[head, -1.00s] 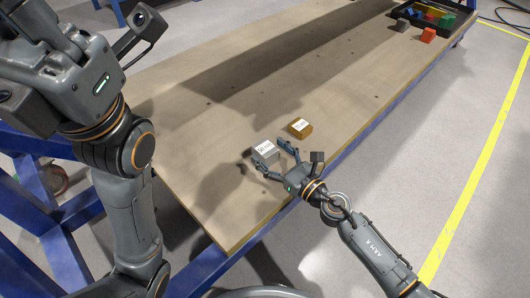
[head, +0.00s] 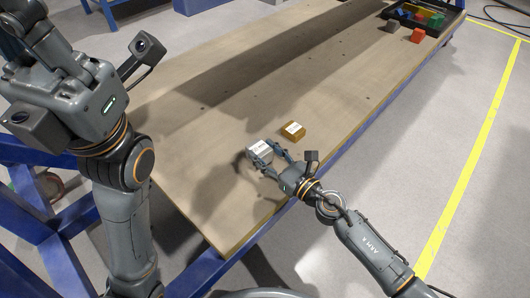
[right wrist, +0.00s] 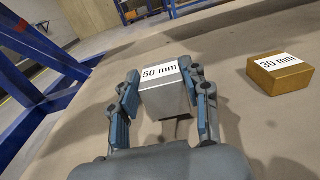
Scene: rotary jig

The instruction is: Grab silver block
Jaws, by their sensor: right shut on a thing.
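The silver block (head: 259,148) rests on the wooden table near its front edge, with a white label on top. In the right wrist view the silver block (right wrist: 164,88) reads "50 mm" and sits between the two blue-padded fingers. My right gripper (head: 266,156) is shut on it, one finger on each side; it also fills the lower part of the right wrist view (right wrist: 166,105).
A brass block (head: 292,131) labelled "30 mm" in the right wrist view (right wrist: 281,75) lies just right of the silver block. A black tray (head: 447,22) with coloured blocks is at the table's far end, a red block (head: 418,36) beside it. The middle of the table (head: 230,95) is clear.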

